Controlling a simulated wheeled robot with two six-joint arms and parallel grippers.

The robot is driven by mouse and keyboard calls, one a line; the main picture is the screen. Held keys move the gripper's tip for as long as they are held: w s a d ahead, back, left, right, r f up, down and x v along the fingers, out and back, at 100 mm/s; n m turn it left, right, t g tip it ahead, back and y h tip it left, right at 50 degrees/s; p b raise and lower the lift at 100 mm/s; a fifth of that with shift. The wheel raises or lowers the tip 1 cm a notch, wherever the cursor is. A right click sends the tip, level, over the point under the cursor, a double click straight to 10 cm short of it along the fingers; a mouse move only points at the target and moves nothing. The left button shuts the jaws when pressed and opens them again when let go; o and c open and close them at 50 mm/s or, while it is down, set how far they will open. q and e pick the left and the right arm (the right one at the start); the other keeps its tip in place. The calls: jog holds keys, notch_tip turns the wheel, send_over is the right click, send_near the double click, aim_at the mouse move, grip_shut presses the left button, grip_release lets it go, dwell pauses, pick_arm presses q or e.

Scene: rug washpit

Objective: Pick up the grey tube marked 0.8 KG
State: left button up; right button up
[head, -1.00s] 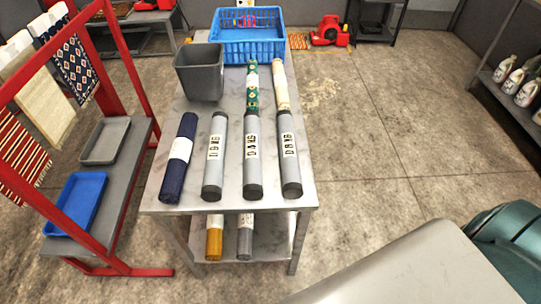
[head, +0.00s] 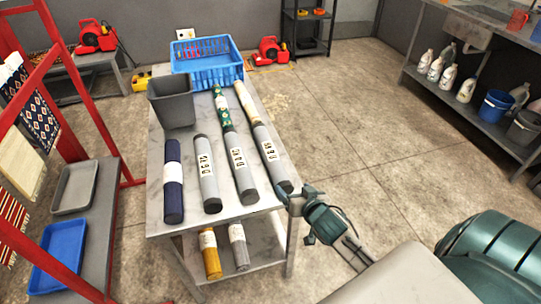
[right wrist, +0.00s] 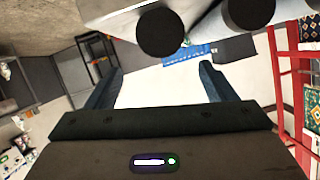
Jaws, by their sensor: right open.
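Three grey tubes with dark end caps lie side by side on the table (head: 262,203): a left one (head: 210,184), a middle one (head: 244,178) and a right one (head: 275,165). Their white labels are small; the right one seems to read 0.8 KG, but I cannot be sure. My right gripper (head: 291,194) is open, close to the near end of the right tube at the table's front right corner. In the right wrist view two dark tube ends (right wrist: 160,32) show above the open fingers (right wrist: 160,82), with nothing between them. My left gripper is out of view.
A navy roll (head: 173,200) lies left of the grey tubes. A grey bin (head: 172,103) and blue crate (head: 206,62) stand behind. Yellow (head: 210,262) and grey rolls (head: 240,256) lie on the lower shelf. A red rack (head: 128,183) stands left; floor right is open.

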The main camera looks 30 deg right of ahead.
aim_at(284, 178)
jog(key=x, duration=0.5)
jog(key=shift+r+p, duration=0.1)
jog(key=shift+p, duration=0.2)
jog(key=p+x, duration=0.1)
jog(key=x, duration=0.3)
jog(key=shift+w, duration=0.35)
jog(key=shift+w+f, duration=0.25)
jog(key=shift+w, duration=0.1)
jog(key=c, duration=1.4)
jog(key=shift+r, duration=0.1)
jog(key=shift+c, duration=1.4)
jog(key=shift+r, duration=0.15)
grip_shut()
